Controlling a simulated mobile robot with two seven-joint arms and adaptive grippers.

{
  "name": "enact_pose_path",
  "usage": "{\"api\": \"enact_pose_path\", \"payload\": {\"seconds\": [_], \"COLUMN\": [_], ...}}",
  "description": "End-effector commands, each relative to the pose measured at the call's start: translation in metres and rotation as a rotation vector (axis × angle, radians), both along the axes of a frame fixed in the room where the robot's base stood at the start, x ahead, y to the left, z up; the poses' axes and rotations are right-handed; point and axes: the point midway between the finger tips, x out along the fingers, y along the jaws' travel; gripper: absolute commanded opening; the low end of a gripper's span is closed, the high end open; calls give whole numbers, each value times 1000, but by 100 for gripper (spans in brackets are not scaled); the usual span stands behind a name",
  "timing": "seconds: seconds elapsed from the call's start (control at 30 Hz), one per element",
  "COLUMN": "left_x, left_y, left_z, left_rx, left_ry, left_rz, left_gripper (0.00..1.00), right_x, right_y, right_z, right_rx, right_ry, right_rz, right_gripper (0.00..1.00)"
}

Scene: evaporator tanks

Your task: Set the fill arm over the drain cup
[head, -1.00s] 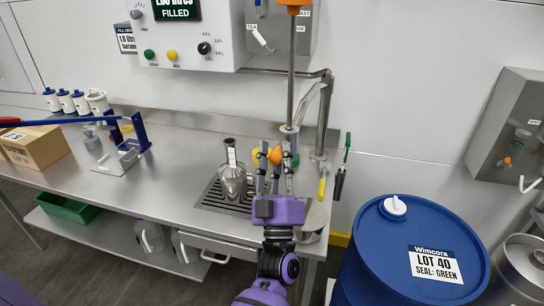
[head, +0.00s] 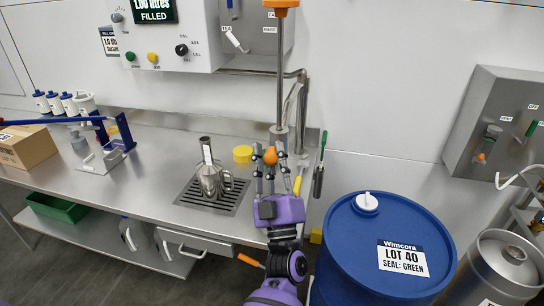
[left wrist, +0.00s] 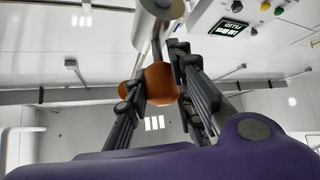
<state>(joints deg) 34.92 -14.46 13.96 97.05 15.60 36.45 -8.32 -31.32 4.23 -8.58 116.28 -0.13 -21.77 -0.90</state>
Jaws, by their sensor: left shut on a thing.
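The fill arm shows in the head view as a slim steel rod (head: 280,75) with an orange top, ending low in a steel cylinder (head: 278,138). An orange ball knob (head: 270,157) sits at its lower end. My left gripper (head: 271,160) is shut on this knob, coming from the front. The left wrist view shows the orange knob (left wrist: 161,82) between my fingers (left wrist: 158,95), with the steel cylinder (left wrist: 155,25) beyond. I cannot make out the drain cup; my gripper and arm cover part of the counter's front right. My right gripper is out of view.
A yellow lid (head: 243,153) lies behind. A steel pipe (head: 302,110) rises close on the right. A blue drum (head: 345,235) stands right of the counter (head: 150,185).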

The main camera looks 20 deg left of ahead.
Motion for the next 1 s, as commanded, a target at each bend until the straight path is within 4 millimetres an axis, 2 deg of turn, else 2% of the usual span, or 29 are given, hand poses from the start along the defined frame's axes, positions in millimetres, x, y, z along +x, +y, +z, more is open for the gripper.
{"api": "enact_pose_path", "payload": {"seconds": [0.03,0.57,0.6,0.7,1.0], "left_x": [-1,0,0,-1,0], "left_y": [-1,-1,-1,-1,-1], "left_z": [8,8,8,8,3], "left_rx": [2,2,2,2,1], "left_ry": [-16,-16,-16,-15,-6], "left_rz": [3,8,8,7,7], "left_gripper": [0,0,23,36,37], "right_x": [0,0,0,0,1], "right_y": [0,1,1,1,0], "right_z": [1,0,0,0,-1], "right_rx": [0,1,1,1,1], "right_ry": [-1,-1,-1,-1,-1], "right_rz": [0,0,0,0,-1], "right_gripper": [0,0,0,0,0]}}
